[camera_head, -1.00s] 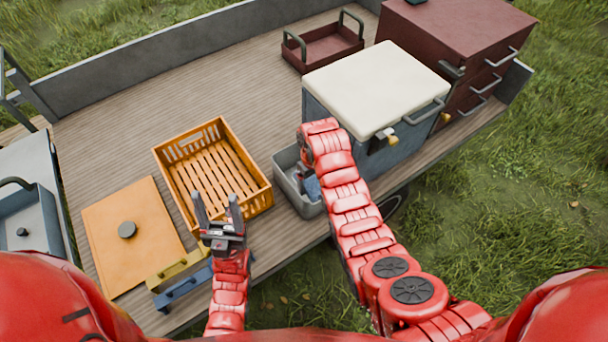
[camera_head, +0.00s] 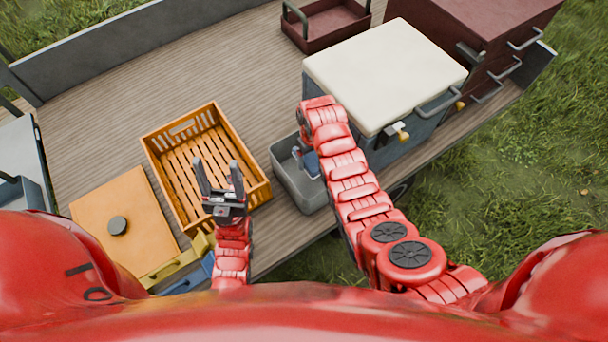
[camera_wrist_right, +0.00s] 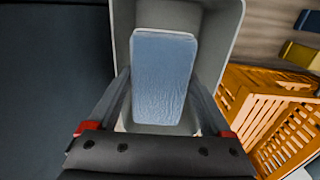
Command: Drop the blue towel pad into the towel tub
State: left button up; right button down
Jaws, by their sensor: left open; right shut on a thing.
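The blue towel pad (camera_wrist_right: 163,75) is held between the two fingers of my right gripper (camera_wrist_right: 165,100), which is shut on it. In the head view only a small part of the pad (camera_head: 312,164) shows beside my right arm. The grey towel tub (camera_head: 291,185) stands on the trailer bed, and its rim (camera_wrist_right: 236,30) surrounds the pad in the right wrist view. The pad is over or within the tub's opening; its exact height is unclear. My left gripper (camera_head: 219,178) is open and empty, over the near part of the orange crate.
The orange slatted crate (camera_head: 262,192) is left of the tub. A blue cooler with a cream lid (camera_head: 382,72) stands close on the right. Brown drawers (camera_head: 490,30) and a brown tray (camera_head: 325,42) stand behind.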

jog(key=shift+f, duration=0.6)
jog(key=shift+r, duration=0.1)
grip_release()
jog(key=shift+r+b, duration=0.35)
jog(key=shift+r, duration=0.1)
notch_tip(320, 180, up, 4)
jog(key=shift+w+f+b, duration=0.1)
jog(key=shift+f+b, duration=0.05)
jog(key=shift+b, duration=0.6)
notch_tip(320, 180, up, 5)
jog(key=shift+f+p, duration=0.15)
jog(key=shift+p, duration=0.65)
notch_tip(320, 180, up, 8)
jog(key=p, duration=0.8)
